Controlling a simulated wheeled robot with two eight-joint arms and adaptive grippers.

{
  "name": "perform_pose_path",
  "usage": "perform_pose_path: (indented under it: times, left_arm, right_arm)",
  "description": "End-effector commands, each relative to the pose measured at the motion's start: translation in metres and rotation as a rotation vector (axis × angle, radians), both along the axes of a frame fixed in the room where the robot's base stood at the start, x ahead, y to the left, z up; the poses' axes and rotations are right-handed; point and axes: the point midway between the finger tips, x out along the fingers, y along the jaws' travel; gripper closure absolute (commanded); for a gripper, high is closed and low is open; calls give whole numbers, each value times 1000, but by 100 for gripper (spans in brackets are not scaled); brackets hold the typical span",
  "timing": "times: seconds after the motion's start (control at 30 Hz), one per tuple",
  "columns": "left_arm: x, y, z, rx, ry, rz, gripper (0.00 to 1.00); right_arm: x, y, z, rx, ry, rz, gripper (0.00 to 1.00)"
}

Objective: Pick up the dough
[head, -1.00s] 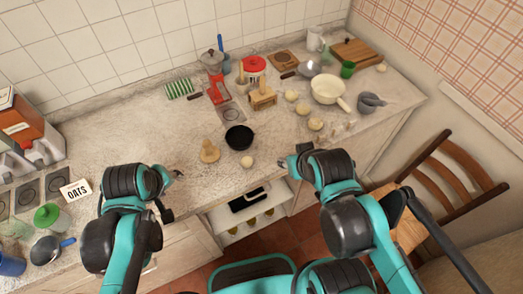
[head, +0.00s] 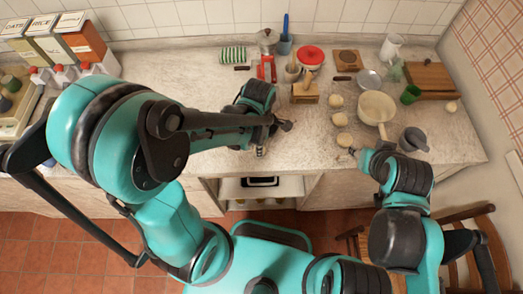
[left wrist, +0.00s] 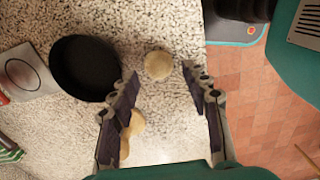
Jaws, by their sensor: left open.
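A pale round dough ball (left wrist: 157,65) lies on the speckled counter in the left wrist view, near the front edge. My left gripper (left wrist: 160,80) is open, its fingertips to either side and just short of this dough, with nothing held. In the head view my left gripper (head: 272,137) is low over the counter, and its arm hides much of the area around it. More dough balls (head: 337,101) lie further right. My right gripper (head: 357,153) is by the front edge near the closest of them; its jaws are too small to read.
A tan object (left wrist: 136,122) is partly behind that finger. A cream pan (head: 375,107), grey mortar (head: 414,139) and wooden box (head: 304,93) stand further right.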

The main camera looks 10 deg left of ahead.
Motion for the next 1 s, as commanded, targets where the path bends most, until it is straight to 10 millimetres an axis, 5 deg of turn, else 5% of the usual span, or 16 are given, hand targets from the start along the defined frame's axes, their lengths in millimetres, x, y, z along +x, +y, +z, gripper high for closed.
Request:
perform_pose_path:
  times: [0.2,0.5,0.67,1.0]
  left_arm:
    - [2,1,-34,0,-1,-1,53]
    - [2,0,-37,0,-1,-1,53]
    - [2,0,-37,0,-1,-1,90]
    - [2,1,-36,0,-1,-2,91]
  right_arm:
    - [0,0,-14,0,0,0,60]
    - [0,0,-14,0,0,0,60]
    - [0,0,-14,0,0,0,60]
    - [0,0,-14,0,0,0,60]
